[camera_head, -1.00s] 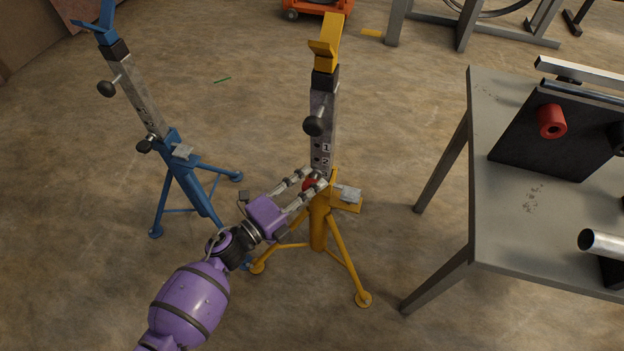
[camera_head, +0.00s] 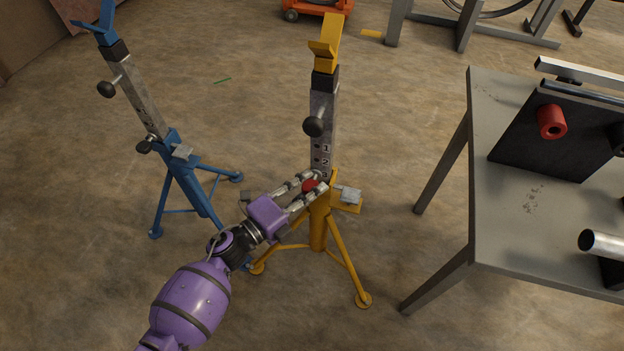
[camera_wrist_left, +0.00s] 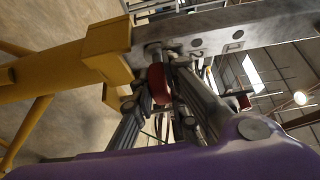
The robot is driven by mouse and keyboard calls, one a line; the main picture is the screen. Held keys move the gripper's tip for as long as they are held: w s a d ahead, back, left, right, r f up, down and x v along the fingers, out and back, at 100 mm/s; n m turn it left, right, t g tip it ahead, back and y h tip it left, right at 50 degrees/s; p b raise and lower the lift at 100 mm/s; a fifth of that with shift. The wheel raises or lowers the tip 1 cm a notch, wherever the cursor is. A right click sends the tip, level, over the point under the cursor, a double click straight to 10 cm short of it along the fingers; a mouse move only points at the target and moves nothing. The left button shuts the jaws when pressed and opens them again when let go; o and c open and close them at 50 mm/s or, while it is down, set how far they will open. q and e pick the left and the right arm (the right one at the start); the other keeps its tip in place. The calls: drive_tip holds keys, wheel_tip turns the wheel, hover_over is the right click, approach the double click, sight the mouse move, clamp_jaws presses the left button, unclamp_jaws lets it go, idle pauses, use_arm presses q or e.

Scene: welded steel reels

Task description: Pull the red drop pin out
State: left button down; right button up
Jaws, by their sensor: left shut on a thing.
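The red drop pin (camera_head: 309,186) has a round red head at the collar of the yellow stand (camera_head: 318,230), just below the numbered steel post (camera_head: 322,135). My left gripper (camera_head: 320,180) reaches in from the lower left, with its two fingers shut on the red head. In the left wrist view the red head (camera_wrist_left: 160,83) lies between the fingers, close beside the post and yellow collar (camera_wrist_left: 106,52). The pin's shank is mostly hidden, so I cannot tell how deep it sits. My right gripper is not in view.
A blue stand (camera_head: 178,170) stands to the left. A grey table (camera_head: 482,215) on the right carries a black plate with a red roller (camera_head: 551,121) and a metal tube (camera_head: 603,243). A black knob (camera_head: 314,127) sticks out of the post above my gripper.

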use_arm(q)
drive_tip(key=shift+s, duration=0.25)
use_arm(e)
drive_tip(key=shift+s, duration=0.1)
use_arm(q)
drive_tip(key=shift+a, duration=0.1)
drive_tip(key=shift+s, duration=0.3)
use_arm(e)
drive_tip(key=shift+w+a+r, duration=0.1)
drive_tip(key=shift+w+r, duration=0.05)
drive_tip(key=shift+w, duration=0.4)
use_arm(q)
drive_tip(key=shift+a, duration=0.1)
drive_tip(key=shift+s, duration=0.15)
drive_tip(key=s+a+p, duration=0.2)
drive_tip(key=s+a, duration=0.1)
drive_tip(key=s, duration=0.7)
drive_tip(key=shift+a, duration=0.2)
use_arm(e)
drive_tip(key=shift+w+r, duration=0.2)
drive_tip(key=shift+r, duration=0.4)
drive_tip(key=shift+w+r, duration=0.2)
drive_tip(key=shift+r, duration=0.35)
